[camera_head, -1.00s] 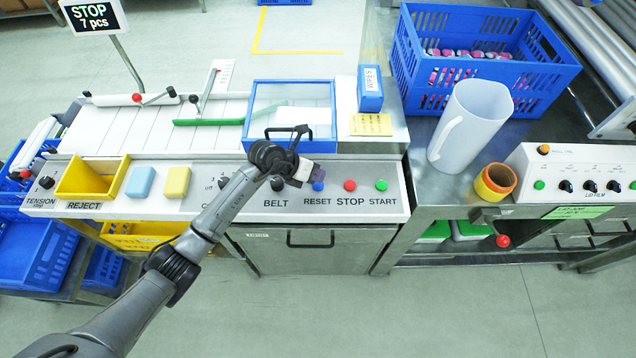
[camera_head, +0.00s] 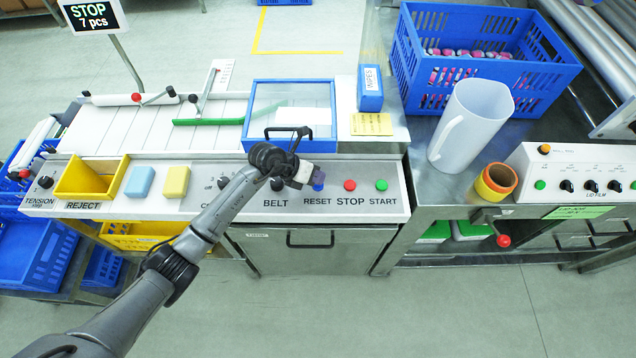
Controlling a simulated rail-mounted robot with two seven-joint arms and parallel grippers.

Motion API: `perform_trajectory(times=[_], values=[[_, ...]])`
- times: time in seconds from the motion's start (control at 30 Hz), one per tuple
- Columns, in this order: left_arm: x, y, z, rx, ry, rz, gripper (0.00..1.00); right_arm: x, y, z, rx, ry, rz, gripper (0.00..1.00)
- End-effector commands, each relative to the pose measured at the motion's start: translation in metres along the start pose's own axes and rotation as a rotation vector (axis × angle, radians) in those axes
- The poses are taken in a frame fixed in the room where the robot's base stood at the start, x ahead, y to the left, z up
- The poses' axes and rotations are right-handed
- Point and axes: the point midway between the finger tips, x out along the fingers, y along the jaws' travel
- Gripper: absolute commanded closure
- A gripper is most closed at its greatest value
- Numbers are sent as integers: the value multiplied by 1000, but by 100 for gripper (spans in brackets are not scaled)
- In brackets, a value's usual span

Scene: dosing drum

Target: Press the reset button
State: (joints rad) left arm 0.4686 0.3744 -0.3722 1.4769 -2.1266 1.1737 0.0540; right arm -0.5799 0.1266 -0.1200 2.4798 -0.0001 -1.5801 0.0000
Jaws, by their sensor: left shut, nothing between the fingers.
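The blue reset button (camera_head: 319,187) sits on the white control panel (camera_head: 410,211) above the word RESET. It is partly hidden by my left gripper (camera_head: 309,175). The left gripper is shut and empty, with its tip just at the upper left of the button. I cannot tell whether the tip touches the button. My right gripper is not in view.
Right of the reset button are the red STOP button (camera_head: 349,185) and the green START button (camera_head: 381,185). The BELT knob (camera_head: 277,184) is to the left. A blue-framed clear cover (camera_head: 290,82) with a black handle stands behind the gripper. A sign (camera_head: 92,16) reads STOP, 7 pcs.

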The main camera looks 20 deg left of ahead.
Motion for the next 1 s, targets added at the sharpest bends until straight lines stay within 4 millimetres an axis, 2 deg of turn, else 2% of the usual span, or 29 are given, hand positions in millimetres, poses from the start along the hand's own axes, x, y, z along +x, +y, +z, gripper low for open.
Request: perform_trajectory(times=[1.0], values=[[12, 9, -13, -12, 16, 3, 100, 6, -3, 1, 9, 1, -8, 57]])
